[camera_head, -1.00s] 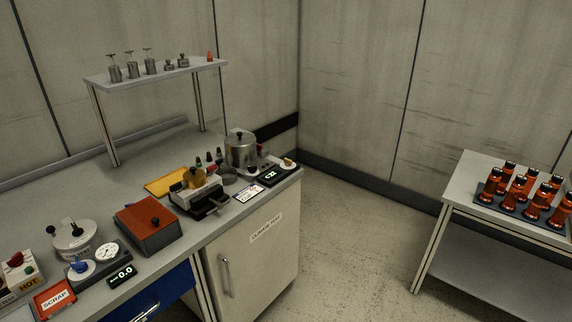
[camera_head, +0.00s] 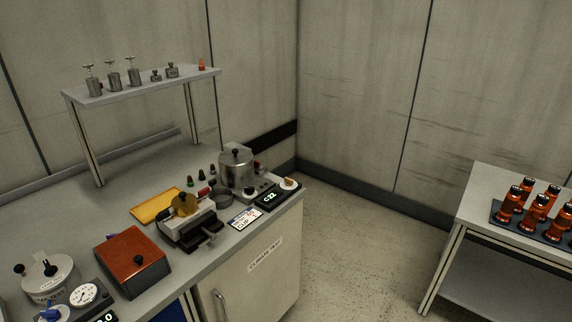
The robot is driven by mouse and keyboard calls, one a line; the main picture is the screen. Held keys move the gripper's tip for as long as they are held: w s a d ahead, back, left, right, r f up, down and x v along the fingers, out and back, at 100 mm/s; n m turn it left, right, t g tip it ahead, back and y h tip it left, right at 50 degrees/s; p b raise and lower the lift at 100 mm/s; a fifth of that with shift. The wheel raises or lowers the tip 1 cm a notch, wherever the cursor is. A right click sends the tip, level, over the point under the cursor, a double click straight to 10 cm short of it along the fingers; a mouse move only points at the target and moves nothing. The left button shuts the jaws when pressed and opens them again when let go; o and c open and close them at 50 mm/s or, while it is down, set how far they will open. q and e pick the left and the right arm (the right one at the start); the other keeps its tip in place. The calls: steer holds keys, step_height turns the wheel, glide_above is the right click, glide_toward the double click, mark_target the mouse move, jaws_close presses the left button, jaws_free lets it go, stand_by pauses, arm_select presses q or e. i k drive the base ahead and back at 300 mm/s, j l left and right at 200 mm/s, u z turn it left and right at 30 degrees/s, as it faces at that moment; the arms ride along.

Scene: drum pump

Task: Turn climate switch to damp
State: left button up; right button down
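A climate unit stands at the right end of the bench, above a cabinet labelled "CLIMATE TEST" (camera_head: 265,254). It has a metal chamber (camera_head: 236,170) with a black knob on its lid. Its dark display (camera_head: 269,198) reads what looks like "C22" in green. A round white dial with a tan knob (camera_head: 289,184) sits just right of the display, near the bench corner. A small dark knob (camera_head: 250,190) sits left of the display. I cannot read any markings on the dial or tell which knob is the climate switch. Neither gripper is in view.
A black and silver clamp device (camera_head: 189,222), a white label card (camera_head: 244,218) and a red-brown box (camera_head: 132,262) stand on the bench to the left. A raised shelf (camera_head: 150,88) holds small metal parts. A side table (camera_head: 484,187) with orange bottles stands right, across open floor.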

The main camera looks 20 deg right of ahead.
mark_target(288, 181)
steer(key=i+l+z, duration=0.1)
steer(key=i+z, duration=0.3)
steer(key=i+j+z, duration=0.1)
steer(key=i+z, duration=0.3)
steer(key=i, duration=0.15)
